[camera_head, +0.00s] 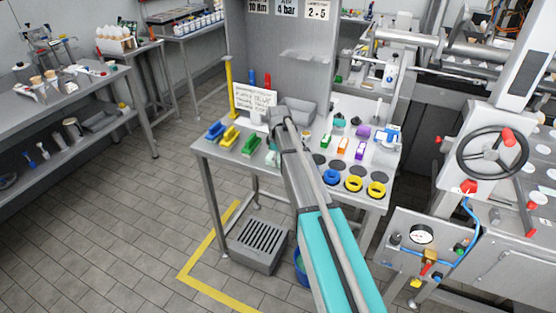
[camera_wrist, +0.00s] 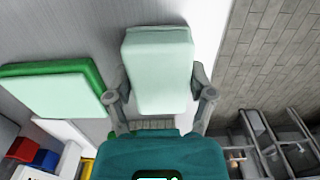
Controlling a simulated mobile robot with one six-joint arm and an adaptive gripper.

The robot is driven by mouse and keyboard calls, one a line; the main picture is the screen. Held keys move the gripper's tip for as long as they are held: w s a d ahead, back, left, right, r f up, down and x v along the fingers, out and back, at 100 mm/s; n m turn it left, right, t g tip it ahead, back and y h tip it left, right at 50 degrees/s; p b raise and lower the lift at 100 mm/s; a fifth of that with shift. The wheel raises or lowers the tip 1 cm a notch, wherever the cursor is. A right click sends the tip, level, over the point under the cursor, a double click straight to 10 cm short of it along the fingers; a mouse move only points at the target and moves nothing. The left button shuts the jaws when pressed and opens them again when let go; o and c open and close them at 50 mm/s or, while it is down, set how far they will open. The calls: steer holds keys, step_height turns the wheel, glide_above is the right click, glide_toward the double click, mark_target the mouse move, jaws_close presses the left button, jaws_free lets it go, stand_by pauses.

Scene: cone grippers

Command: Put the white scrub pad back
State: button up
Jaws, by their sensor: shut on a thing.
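The white scrub pad (camera_wrist: 160,72), a pale block with a slight green tint, fills the upper middle of the wrist view. My gripper (camera_wrist: 159,95) is shut on it, with one finger at each side. In the head view the pad (camera_head: 271,158) shows small beside my arm, near the table's left front edge. The green scrub pad (camera_wrist: 75,68) lies just left of it in the wrist view, with a pale face. Whether the white pad touches the table top is hard to tell.
Blue (camera_head: 214,131), yellow (camera_head: 230,137) and green (camera_head: 252,145) pads stand in a row on the table's left part. A grey bin (camera_head: 298,111) and a written sign (camera_head: 253,101) stand behind. Round dark spots and coloured rings (camera_head: 331,177) lie to the right.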

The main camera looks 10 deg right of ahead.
mark_target(278, 157)
steer(key=shift+f, duration=0.1)
steer(key=o, duration=1)
steer(key=shift+c, duration=0.2)
step_height(278, 157, up, 12)
steer(key=p, duration=1.2)
stand_by(0.4)
steer(key=s+m, duration=1)
steer(key=s, duration=1.9)
steer(key=shift+a+m, duration=0.15)
steer(key=shift+m, duration=0.25)
